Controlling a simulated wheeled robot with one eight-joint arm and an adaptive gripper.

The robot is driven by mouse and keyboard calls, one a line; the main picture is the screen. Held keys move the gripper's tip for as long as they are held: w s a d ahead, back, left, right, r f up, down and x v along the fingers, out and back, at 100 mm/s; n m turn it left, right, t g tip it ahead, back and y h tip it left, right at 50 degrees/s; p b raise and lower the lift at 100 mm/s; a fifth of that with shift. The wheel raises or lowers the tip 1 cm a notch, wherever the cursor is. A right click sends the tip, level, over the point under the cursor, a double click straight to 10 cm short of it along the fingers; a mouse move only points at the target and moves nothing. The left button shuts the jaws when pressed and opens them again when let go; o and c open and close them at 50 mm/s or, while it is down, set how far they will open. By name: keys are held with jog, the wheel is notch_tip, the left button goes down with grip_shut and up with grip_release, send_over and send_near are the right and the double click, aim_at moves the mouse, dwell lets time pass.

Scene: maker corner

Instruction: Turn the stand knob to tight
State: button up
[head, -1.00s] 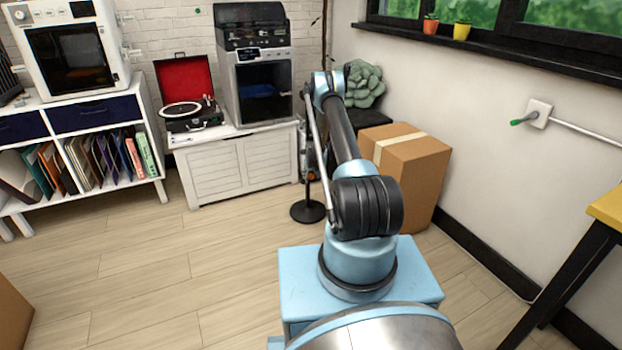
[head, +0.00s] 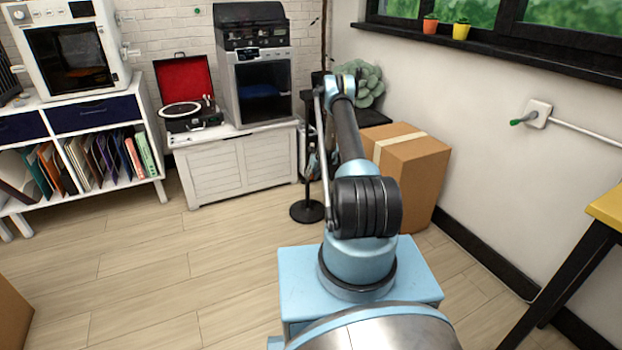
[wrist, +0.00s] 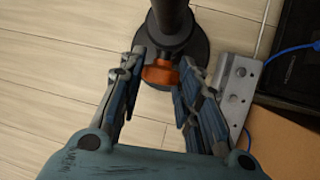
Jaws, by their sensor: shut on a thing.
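The stand's orange knob (wrist: 160,74) shows in the wrist view, in front of the dark stand pole (wrist: 172,15) and above its round black base (wrist: 197,48). My gripper (wrist: 161,67) is shut on the knob, with one finger on each side of it. In the head view the stand's round base (head: 307,212) is on the floor left of my arm. There the knob cannot be made out, and my gripper is mostly hidden behind my arm. No tight mark is readable.
A cardboard box (head: 412,175) stands right of the stand, and a white cabinet (head: 240,168) stands behind it to the left. A metal plate with holes (wrist: 238,92) and a blue cable (wrist: 290,49) are at the right in the wrist view. Wooden floor left of the stand is clear.

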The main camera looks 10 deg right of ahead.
jog(key=shift+w+d+g+y, duration=0.15)
jog(key=shift+g+y, duration=0.25)
jog(key=shift+y, duration=0.7)
jog(key=shift+m, duration=0.3)
jog(key=o, duration=1.1)
jog(key=shift+c, duration=0.2)
jog(key=shift+f, duration=0.1)
jog(key=v, duration=1.2)
jog(key=shift+d, duration=0.15)
jog(key=shift+f, duration=0.1)
